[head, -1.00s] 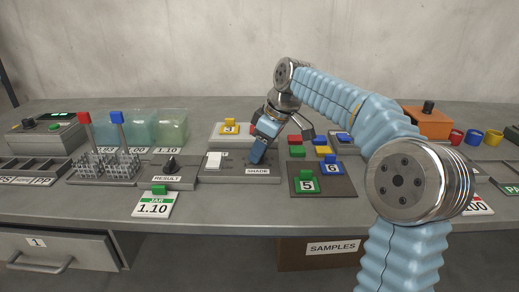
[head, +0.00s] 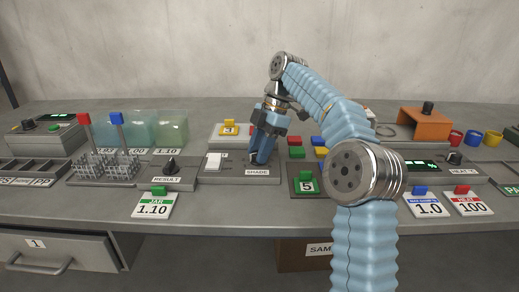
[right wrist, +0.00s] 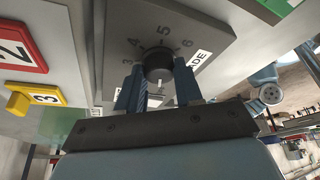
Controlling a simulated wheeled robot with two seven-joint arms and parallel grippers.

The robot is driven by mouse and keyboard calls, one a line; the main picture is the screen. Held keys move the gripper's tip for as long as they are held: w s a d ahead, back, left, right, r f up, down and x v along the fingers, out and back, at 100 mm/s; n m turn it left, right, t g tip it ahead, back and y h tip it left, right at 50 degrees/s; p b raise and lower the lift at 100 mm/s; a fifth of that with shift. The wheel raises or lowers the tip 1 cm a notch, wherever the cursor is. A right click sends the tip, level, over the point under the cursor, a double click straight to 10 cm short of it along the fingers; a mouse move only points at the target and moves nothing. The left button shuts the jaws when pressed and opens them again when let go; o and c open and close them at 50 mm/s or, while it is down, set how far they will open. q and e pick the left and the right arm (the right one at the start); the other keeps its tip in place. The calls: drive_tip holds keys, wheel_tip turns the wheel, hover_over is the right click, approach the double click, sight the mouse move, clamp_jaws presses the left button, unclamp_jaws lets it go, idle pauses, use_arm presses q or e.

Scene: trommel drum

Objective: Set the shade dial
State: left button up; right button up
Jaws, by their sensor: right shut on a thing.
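The shade dial is a round black knob (right wrist: 158,64) on a dark grey plate (right wrist: 205,25) with numbers, of which 3, 4, 5 and 6 can be read in the right wrist view. A pale mark shows on the knob's side facing my gripper. In the head view the plate labelled SHADE (head: 257,172) lies mid-table, and my right gripper (head: 256,158) points down over it, mostly hiding the knob. My right gripper (right wrist: 163,88) is shut on the knob, one finger on each side. My left gripper is not in view.
A white switch (head: 213,161) stands just left of the dial. The RESULT dial (head: 171,166) is further left. A green number 5 tag (head: 306,183) and coloured blocks (head: 297,152) are close on the right. A yellow number 3 tag (head: 229,127) stands behind.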

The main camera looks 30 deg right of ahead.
drive_tip(key=shift+w+n+g, duration=0.1)
drive_tip(key=shift+n+g, duration=0.5)
drive_tip(key=shift+n, duration=0.9)
drive_tip(key=o, duration=1)
drive_tip(key=shift+o, duration=0.2)
